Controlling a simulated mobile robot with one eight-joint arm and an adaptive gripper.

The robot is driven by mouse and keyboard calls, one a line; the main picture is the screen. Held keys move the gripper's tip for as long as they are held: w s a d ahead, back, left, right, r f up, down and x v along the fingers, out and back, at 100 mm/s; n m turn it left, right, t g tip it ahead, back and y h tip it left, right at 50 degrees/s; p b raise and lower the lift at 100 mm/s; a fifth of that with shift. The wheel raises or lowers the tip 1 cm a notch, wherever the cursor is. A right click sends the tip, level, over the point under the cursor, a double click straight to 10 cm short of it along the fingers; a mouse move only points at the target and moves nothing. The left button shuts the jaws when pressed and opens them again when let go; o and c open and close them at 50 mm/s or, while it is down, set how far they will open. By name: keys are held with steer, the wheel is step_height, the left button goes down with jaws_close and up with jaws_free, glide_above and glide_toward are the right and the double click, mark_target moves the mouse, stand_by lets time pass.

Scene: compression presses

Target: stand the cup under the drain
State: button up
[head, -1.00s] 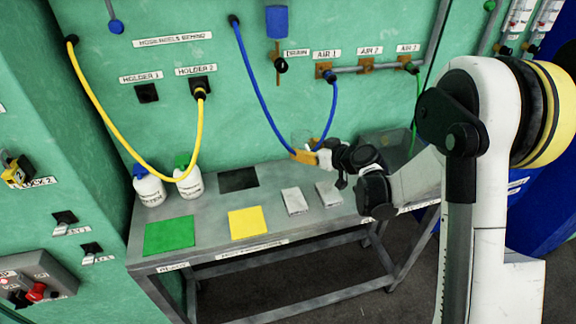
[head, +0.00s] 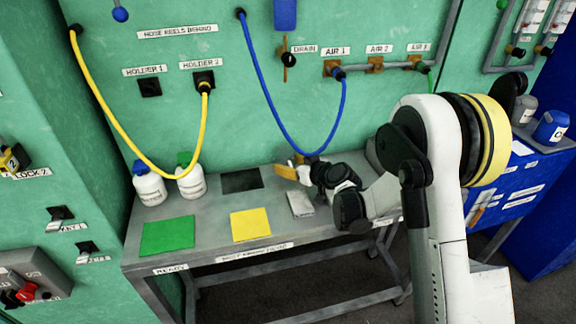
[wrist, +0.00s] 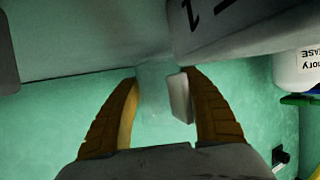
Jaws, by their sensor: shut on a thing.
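My gripper (head: 292,168), with orange-brown fingers, is low over the back of the metal table, right of the black mat. In the wrist view my gripper (wrist: 160,85) is shut on a faint, clear cup (wrist: 155,88) between its fingertips. The cup's outline is hard to make out, and I cannot tell its tilt or its height above the table. The drain (head: 284,76) is a brown pipe with a black valve below a blue vessel on the green wall. My gripper is below the drain's outlet, apart from it.
The table (head: 208,225) carries a green mat (head: 168,236), a yellow mat (head: 250,224), a black mat (head: 241,181) and a pale pad (head: 300,204). Two white bottles (head: 150,187) stand at its left. A blue hose (head: 268,112) loops down behind my gripper.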

steer(key=shift+f, duration=0.15)
steer(key=o, duration=1)
steer(key=shift+s+d+r, duration=0.1)
steer(key=shift+r, duration=0.15)
steer(key=p+v, duration=0.4)
steer(key=v, duration=0.7)
steer(key=shift+s+d+r, duration=0.2)
steer(key=shift+d+r, duration=0.05)
steer(key=s+d+r+m+g+h, duration=0.1)
steer(key=s+d+r+m+h, duration=0.1)
steer(key=s+r, duration=0.45)
steer(key=s+d+r+m+g+h, duration=0.1)
steer(key=s+d, duration=0.5)
steer(key=s, duration=0.6)
steer(key=s+d+r+m+g+h, duration=0.1)
steer(key=s+d+r+m+h, duration=0.3)
steer(key=s, duration=0.8)
steer(key=shift+d+r+m+g+h, duration=0.3)
steer(key=shift+d+r+g+h, duration=0.15)
steer(key=shift+d+h, duration=0.4)
